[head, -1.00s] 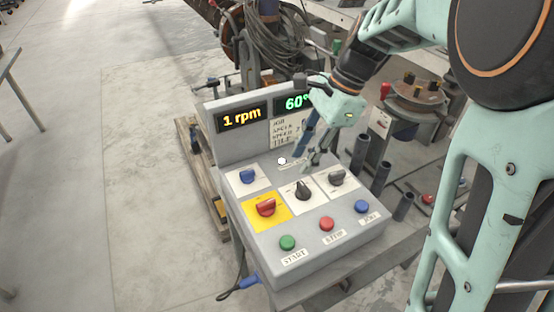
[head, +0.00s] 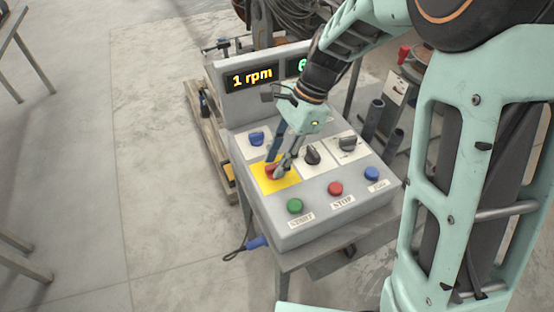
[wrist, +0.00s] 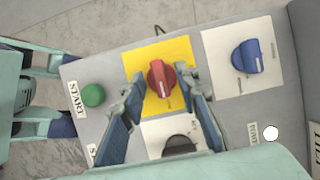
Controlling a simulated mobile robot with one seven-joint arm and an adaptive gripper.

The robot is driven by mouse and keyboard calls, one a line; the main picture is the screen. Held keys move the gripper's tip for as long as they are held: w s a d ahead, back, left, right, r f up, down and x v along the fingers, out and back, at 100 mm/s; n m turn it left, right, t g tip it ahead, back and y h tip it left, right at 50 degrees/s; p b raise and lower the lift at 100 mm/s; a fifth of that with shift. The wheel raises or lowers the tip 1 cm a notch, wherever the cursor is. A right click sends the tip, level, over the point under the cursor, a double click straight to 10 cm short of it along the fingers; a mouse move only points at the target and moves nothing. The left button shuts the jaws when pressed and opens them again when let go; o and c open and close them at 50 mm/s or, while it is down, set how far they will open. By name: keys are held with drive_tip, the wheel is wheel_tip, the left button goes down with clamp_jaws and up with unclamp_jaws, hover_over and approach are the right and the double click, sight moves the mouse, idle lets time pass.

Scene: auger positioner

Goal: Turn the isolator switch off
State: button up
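The isolator switch is a red rotary knob (head: 270,171) on a yellow plate (head: 283,186) on the sloping grey control panel. The knob also shows in the wrist view (wrist: 161,76), its grip bar roughly along the picture's vertical. My gripper (head: 275,168) is over the yellow plate, pointing down. In the wrist view my gripper (wrist: 163,84) is open, one finger on each side of the red knob, with small gaps visible between fingers and knob. In the head view the fingers partly cover the knob.
A blue knob (head: 257,138) and two black knobs, one nearer (head: 312,155) and one farther (head: 347,143), sit close by. Green START (head: 295,206), red STOP (head: 335,188) and blue (head: 371,174) buttons line the front. The display (head: 251,78) reads 1 rpm.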

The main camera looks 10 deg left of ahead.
drive_tip(key=shift+f, duration=0.1)
clamp_jaws()
drive_tip(key=shift+n+p, duration=0.3)
drive_tip(key=shift+n+g+h+p, duration=0.3)
drive_tip(key=shift+n+g+p, duration=0.1)
drive_tip(key=shift+n+p, duration=0.4)
drive_tip(key=n+h+p, duration=0.1)
drive_tip(key=n, duration=0.2)
drive_tip(key=n+g+p, duration=0.1)
drive_tip(key=n, duration=0.1)
drive_tip(key=shift+w+a+n+h+p, duration=0.1)
drive_tip(key=shift+a+n+h+p, duration=0.1)
drive_tip(key=shift+n+h+p, duration=0.2)
drive_tip(key=n+h, duration=0.1)
drive_tip(key=n, duration=0.1)
drive_tip(key=n+h+p, duration=0.1)
drive_tip(key=n, duration=0.2)
drive_tip(key=shift+a, duration=0.15)
drive_tip(key=shift+a+n+t+h+p, duration=0.15)
drive_tip(key=shift+n+h+p, duration=0.2)
drive_tip(key=shift+n, duration=0.85)
drive_tip(key=shift+d+n+t+h+p, duration=0.15)
drive_tip(key=shift+n+h, duration=0.3)
drive_tip(key=shift+n, duration=0.75)
drive_tip(key=shift+a, duration=0.1)
